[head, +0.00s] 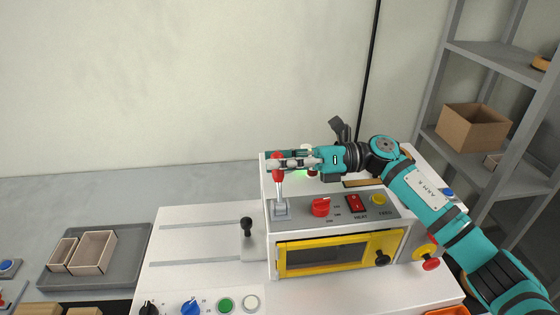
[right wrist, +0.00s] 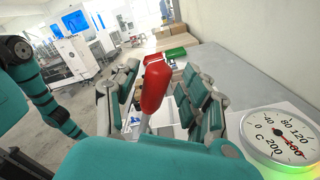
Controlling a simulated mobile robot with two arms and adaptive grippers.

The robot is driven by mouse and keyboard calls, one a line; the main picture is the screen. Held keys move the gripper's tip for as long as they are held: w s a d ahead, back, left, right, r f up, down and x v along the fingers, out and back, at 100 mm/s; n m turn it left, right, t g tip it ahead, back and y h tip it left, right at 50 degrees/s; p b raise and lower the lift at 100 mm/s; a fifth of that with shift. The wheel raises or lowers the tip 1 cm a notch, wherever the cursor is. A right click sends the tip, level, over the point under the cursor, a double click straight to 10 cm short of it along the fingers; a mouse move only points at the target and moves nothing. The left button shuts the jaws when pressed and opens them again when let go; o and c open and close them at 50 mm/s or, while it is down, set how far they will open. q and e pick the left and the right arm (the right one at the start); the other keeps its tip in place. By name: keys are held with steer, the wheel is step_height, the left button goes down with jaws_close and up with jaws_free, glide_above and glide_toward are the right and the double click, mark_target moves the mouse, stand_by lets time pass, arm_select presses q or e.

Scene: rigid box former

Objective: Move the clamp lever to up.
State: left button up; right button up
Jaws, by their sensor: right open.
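The clamp lever (head: 279,183) rises from a metal bracket at the left front of the machine's top panel. Its arm stands about upright in the head view, with a red grip at the top. In the right wrist view the red grip (right wrist: 155,84) stands between the fingers. My right gripper (head: 283,163) reaches in from the right at the height of the red grip. Its jaws (right wrist: 163,103) are open, one finger on each side of the grip; I cannot tell whether either touches it. My left gripper is not in view.
A red knob (head: 321,207), a red rocker switch (head: 353,203) and a yellow button (head: 379,199) sit right of the lever. A round gauge (right wrist: 285,137) stands behind. The yellow-framed door (head: 325,256) is below. A black-knobbed slider (head: 247,228) is at left.

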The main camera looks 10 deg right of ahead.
steer(key=shift+a, duration=0.1)
steer(key=shift+d, duration=0.2)
steer(key=d, duration=1.1)
steer(key=shift+d, duration=0.4)
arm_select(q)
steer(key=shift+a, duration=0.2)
